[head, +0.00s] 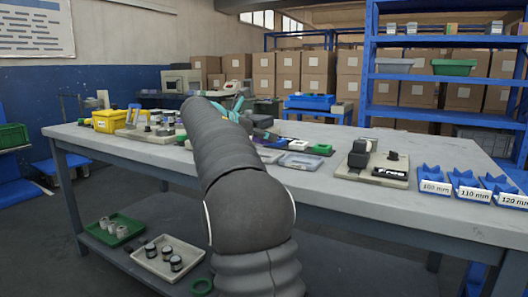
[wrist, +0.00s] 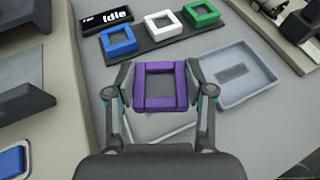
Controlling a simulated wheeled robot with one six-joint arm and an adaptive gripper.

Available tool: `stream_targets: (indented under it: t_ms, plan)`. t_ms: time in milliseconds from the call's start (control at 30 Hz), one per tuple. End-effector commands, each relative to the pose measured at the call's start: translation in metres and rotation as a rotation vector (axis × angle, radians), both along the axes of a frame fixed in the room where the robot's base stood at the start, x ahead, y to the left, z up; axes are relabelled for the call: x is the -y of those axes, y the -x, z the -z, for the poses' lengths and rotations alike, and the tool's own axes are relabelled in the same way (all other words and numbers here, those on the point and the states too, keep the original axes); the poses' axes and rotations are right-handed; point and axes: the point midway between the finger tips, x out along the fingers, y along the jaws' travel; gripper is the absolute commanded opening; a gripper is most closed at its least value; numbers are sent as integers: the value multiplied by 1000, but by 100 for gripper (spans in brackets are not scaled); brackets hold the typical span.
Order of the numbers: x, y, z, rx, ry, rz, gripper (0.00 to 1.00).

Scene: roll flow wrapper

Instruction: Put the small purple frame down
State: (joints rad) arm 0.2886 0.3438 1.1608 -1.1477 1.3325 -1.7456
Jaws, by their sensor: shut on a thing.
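The small purple frame (wrist: 166,103), a square ring with an open middle, is between the two fingers of my gripper (wrist: 160,82) in the wrist view. The fingers press on its left and right sides, so the gripper is shut on it. Below the frame is a pale, flat, tray-like shape (wrist: 165,128), partly hidden by the frame and gripper. I cannot tell how high the frame is above it. In the head view my arm hides much of this area, and only the teal parts of my gripper (head: 230,107) show at its end.
A dark strip (wrist: 152,46) holds a blue frame (wrist: 118,40), a white frame (wrist: 163,24) and a green frame (wrist: 201,13), beside a display reading "Idle" (wrist: 115,19). A grey shallow tray (wrist: 222,98) lies to the right. Bare worktop (wrist: 265,120) shows beyond it.

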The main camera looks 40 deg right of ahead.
Motion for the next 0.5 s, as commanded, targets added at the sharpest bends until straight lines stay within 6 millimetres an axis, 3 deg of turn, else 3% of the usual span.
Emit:
stream_targets:
  t_ms: [167, 400, 500]
  plan:
    - [3, -2, 10, -1, 0, -1, 27]
    - [2, -1, 41, -1, 1, 0, 27]
    - [2, -1, 42, 0, 1, -1, 27]
